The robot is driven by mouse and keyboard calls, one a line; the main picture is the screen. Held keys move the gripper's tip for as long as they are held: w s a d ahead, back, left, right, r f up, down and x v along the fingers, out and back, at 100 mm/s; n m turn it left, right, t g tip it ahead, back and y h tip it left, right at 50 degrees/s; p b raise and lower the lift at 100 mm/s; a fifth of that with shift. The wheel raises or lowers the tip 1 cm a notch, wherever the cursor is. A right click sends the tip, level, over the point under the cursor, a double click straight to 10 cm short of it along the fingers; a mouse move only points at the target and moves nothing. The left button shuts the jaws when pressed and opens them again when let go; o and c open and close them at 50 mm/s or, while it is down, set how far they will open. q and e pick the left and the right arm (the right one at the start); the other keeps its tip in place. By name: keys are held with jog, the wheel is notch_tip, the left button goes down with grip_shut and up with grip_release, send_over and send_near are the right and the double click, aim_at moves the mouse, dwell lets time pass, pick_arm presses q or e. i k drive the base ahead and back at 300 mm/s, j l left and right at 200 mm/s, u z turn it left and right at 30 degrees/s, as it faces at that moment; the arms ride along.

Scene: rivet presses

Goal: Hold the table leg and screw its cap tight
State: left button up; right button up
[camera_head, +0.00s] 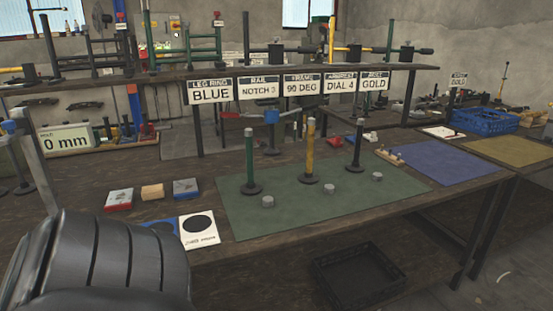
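Three upright table legs stand on round dark bases on the green mat (300,212): a dark green leg (249,158), a yellow leg (310,150) and a black leg (357,148). Three small grey caps lie on the mat in front of them: a left cap (268,201), a middle cap (329,188) and a right cap (377,177). Each cap is apart from its nearest leg. A large dark grey ribbed link of mine fills the lower left corner. Neither gripper's fingers can be seen.
Signs hang from the shelf edge, including a BLUE leg ring sign (212,91) and a GOLD sign (375,83). Red, tan and blue blocks (152,191) and a white card with a black disc (199,230) lie left of the mat. A blue mat (435,162) lies right.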

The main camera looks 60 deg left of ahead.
aim_at(354, 167)
jog(key=u, duration=1.7)
